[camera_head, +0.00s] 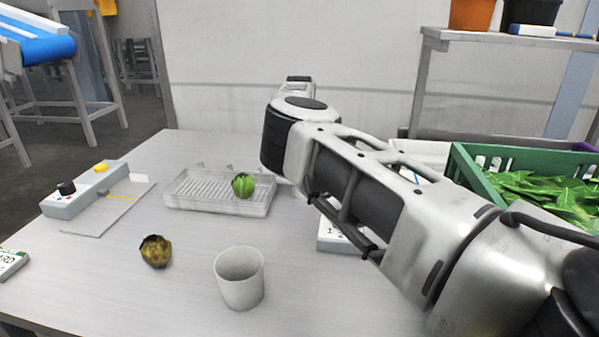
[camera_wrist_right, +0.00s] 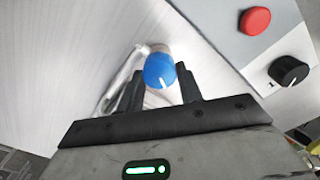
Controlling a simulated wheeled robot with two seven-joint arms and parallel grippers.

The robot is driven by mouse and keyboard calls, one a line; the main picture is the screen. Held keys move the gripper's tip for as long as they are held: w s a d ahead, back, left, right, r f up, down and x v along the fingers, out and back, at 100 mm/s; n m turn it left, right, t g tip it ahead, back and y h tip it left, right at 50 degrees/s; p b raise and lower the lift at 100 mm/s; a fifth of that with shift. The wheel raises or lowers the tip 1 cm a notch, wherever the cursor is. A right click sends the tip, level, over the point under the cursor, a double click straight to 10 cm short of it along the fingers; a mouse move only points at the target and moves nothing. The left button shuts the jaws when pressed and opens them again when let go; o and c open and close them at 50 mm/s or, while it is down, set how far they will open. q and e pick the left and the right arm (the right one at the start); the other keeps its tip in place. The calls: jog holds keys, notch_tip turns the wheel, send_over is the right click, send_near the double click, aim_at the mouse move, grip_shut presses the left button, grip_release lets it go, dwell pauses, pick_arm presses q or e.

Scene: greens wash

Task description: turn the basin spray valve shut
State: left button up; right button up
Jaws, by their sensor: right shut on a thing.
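The blue valve knob (camera_wrist_right: 159,70) with a white pointer line shows in the right wrist view, beside a pale metal pipe or bracket (camera_wrist_right: 118,90). My right gripper (camera_wrist_right: 162,82) has its two black fingers on either side of the knob and is shut on it. In the head view my right arm (camera_head: 345,180) reaches in from the right toward the back of the table. It hides its own fingers and the knob there. My left gripper is in neither view.
A grey box with a red button (camera_wrist_right: 255,21) and a black knob (camera_wrist_right: 289,70) sits close right of the fingers. On the table are a ribbed tray (camera_head: 185,194) holding a green sprout (camera_head: 243,185), a brown head (camera_head: 155,251), a white cup (camera_head: 240,280) and a control box (camera_head: 70,203). A green crate (camera_head: 462,165) holds leaves.

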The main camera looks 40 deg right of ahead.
jog(key=shift+r+m, duration=0.1)
jog(key=shift+m, duration=1.6)
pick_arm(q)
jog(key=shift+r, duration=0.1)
pick_arm(e)
jog(key=o, duration=1)
pick_arm(q)
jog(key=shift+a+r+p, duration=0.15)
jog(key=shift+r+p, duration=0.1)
jog(key=shift+p, duration=0.6)
pick_arm(e)
notch_tip(320, 180, up, 16)
jog(key=shift+f, duration=0.1)
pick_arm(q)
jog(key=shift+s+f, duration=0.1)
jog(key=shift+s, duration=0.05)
